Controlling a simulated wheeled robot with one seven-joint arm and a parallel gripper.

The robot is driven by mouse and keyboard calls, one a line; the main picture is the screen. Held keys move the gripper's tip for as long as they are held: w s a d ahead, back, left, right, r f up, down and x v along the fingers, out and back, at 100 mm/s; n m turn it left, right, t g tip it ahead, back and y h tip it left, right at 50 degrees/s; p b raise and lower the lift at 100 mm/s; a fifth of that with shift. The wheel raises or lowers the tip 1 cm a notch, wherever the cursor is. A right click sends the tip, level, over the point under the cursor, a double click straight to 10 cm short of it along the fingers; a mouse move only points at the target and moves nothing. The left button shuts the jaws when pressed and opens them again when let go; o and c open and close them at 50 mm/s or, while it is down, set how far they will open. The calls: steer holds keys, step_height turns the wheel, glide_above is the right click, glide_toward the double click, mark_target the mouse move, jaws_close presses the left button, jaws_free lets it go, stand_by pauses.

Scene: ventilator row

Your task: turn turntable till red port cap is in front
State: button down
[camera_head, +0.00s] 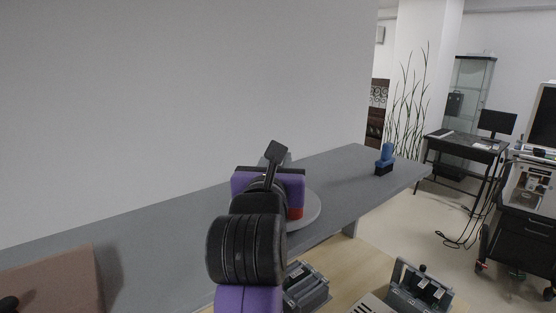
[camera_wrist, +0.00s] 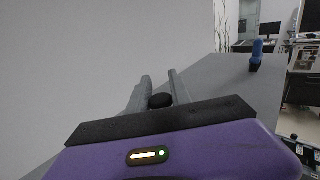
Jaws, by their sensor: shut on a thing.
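The pale grey round turntable (camera_head: 312,212) sits on the long grey shelf, mostly hidden behind my purple and black arm. A small red part (camera_head: 296,212) shows above the turntable, just beside my wrist. It may be the red port cap, but my arm hides what it belongs to. In the wrist view my gripper (camera_wrist: 159,80) has its two grey fingers on either side of a dark round knob (camera_wrist: 160,101) and is shut on it. The rest of the thing under the knob is hidden by my gripper's body.
A blue and black object (camera_head: 384,160) stands on the shelf's right part. A brown block (camera_head: 55,290) is at lower left. Grey devices (camera_head: 420,290) sit on the lower wooden surface in front. The shelf (camera_head: 150,222) is clear left of my arm.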

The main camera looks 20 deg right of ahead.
steer(key=c, duration=1.3)
jaws_free()
steer(key=shift+s, duration=0.1)
steer(key=b+v, duration=0.2)
steer(key=v, duration=0.5)
steer(key=shift+f, duration=0.1)
steer(key=shift+s+a, duration=0.2)
steer(key=shift+s, duration=0.05)
